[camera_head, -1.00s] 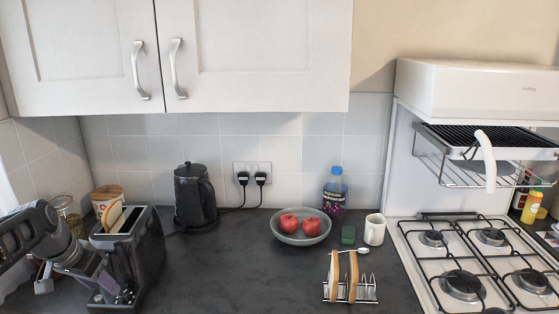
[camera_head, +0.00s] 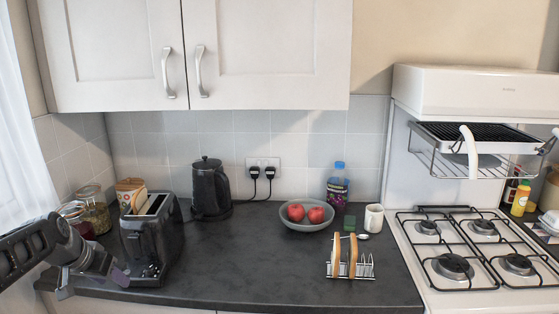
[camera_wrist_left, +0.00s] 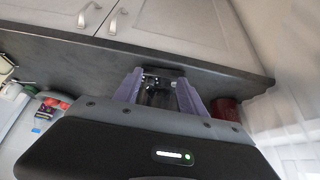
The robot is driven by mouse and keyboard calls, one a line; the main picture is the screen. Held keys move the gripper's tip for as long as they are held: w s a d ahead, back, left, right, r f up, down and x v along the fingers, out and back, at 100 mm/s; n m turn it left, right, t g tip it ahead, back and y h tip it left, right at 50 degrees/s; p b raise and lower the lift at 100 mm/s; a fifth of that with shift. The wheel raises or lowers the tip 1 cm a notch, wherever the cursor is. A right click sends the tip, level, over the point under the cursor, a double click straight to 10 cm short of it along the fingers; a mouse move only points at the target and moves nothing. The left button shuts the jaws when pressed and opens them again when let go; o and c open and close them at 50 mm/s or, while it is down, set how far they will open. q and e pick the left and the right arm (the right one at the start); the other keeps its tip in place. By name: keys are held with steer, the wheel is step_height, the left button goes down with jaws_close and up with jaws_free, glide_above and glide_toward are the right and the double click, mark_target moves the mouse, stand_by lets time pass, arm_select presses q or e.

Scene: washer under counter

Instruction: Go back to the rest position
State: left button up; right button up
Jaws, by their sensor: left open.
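My left gripper (camera_head: 93,283) is at the lower left of the head view, in front of the black toaster (camera_head: 152,240) and near the counter's front edge. Its jaws are open, and I see nothing held in them. In the left wrist view the two purple fingers (camera_wrist_left: 159,92) stand apart, with a dark object, probably the toaster, beyond them. My right gripper is in neither view.
Jars (camera_head: 92,208) stand in the left corner behind my gripper. A kettle (camera_head: 210,190), a bowl (camera_head: 292,217) of red apples, a toast rack (camera_head: 366,271) and a white mug (camera_head: 374,218) stand along the dark counter (camera_head: 255,275). A gas hob (camera_head: 478,250) is at right.

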arm_select(q)
steer(key=w+d+f+n, duration=0.1)
steer(key=d+f, duration=0.3)
steer(key=f, duration=0.3)
steer(key=w+d+f+n, duration=0.1)
steer(key=d+f, duration=0.3)
steer(key=f, duration=0.3)
steer(key=s+d+f+n+h, duration=0.1)
steer(key=s+d+f, duration=0.2)
steer(key=d+f, duration=0.35)
steer(key=s+d+f+h, duration=0.1)
steer(key=s+d+f, duration=0.2)
steer(key=d+f, duration=0.4)
steer(key=s+d+f+g, duration=0.2)
steer(key=s+d+f, duration=0.2)
steer(key=s, duration=0.4)
steer(key=s+d+f+g+h, duration=0.1)
steer(key=s+d+f, duration=0.3)
steer(key=s, duration=0.5)
steer(key=s+d+f+m+g+h, duration=0.1)
steer(key=s+d+f+g, duration=0.1)
steer(key=s+d+f, duration=0.3)
steer(key=s+d, duration=0.3)
steer(key=shift+s+g, duration=0.3)
steer(key=shift+s, duration=0.1)
steer(key=shift+d, duration=0.4)
